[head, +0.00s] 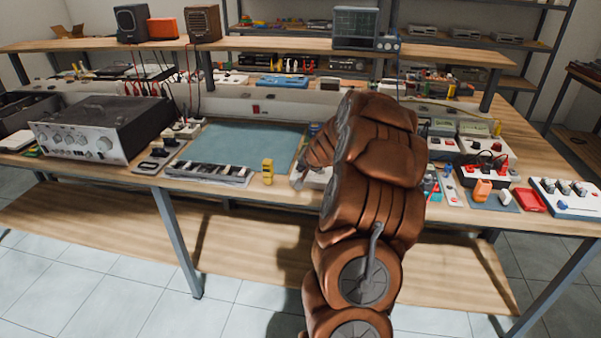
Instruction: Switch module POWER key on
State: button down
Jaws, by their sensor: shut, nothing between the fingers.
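My arm reaches over the front of the workbench (90,176), and my gripper (298,180) points down near the bench's front edge. It is shut and empty, close to or over a low pale module (318,180) that my arm largely hides. I cannot tell whether the fingertips touch it. A long dark module with a row of light keys (208,173) lies to the left, apart from my gripper. No POWER label can be read at this size, so I cannot tell which key it marks or how that key is set.
A small yellow block (267,171) stands just left of my gripper. A blue-grey mat (245,140) lies behind it, mostly clear. A large amplifier (105,128) stands at left. Switch boxes and an orange item (483,190) crowd the right side.

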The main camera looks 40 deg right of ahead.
jog(key=shift+r, duration=0.4)
jog(key=shift+r+p, duration=2.45)
jog(key=shift+r, duration=0.65)
jog(key=shift+f, duration=0.1)
